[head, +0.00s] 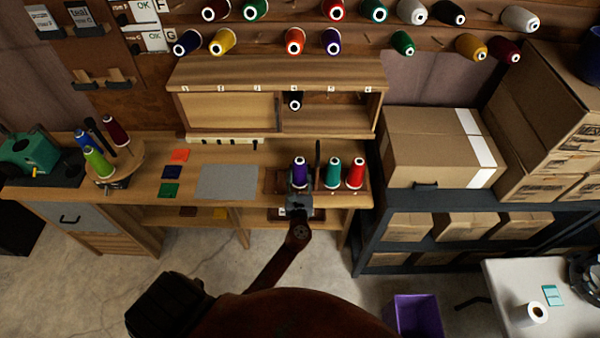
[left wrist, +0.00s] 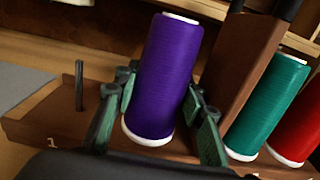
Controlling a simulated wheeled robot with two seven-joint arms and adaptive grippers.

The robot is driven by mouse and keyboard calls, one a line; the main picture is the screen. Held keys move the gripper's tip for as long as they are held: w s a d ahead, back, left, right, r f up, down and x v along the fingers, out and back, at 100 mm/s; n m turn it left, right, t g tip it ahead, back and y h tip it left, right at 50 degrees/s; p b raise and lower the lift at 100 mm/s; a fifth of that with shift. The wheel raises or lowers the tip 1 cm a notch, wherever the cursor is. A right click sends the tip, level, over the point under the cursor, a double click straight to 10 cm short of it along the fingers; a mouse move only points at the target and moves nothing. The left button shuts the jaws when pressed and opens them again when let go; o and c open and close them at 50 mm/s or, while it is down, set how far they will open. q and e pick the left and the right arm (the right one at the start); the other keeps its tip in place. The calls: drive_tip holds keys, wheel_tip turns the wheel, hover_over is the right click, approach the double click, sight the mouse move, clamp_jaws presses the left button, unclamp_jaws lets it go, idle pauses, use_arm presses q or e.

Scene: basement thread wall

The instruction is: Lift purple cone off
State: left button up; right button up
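The purple cone (head: 300,172) stands in the leftmost place of the row of cones on the bench's brown rack. In the left wrist view the purple cone (left wrist: 163,80) is large, with white ends. My left gripper (head: 299,197) is at the cone's front. Its green-padded fingers (left wrist: 158,112) stand one on each side of the cone, with a narrow gap seen low on the right side. The fingers look open around the cone; contact at the tips is hard to judge. Whether the cone's base touches the rack is unclear. My right gripper is not in view.
A teal cone (head: 333,172) and a red cone (head: 355,172) stand just right, beyond a brown divider (left wrist: 243,65). A bare peg (left wrist: 79,85) stands left by label 1. A wooden cubby (head: 225,107) is behind. A grey mat (head: 227,182) lies left.

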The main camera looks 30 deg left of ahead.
use_arm(q)
drive_tip(key=c, duration=0.5)
drive_tip(key=shift+r, duration=0.1)
drive_tip(key=shift+c, duration=0.2)
wheel_tip(320, 180, up, 18)
drive_tip(key=p, duration=0.7)
drive_tip(key=shift+p, duration=0.35)
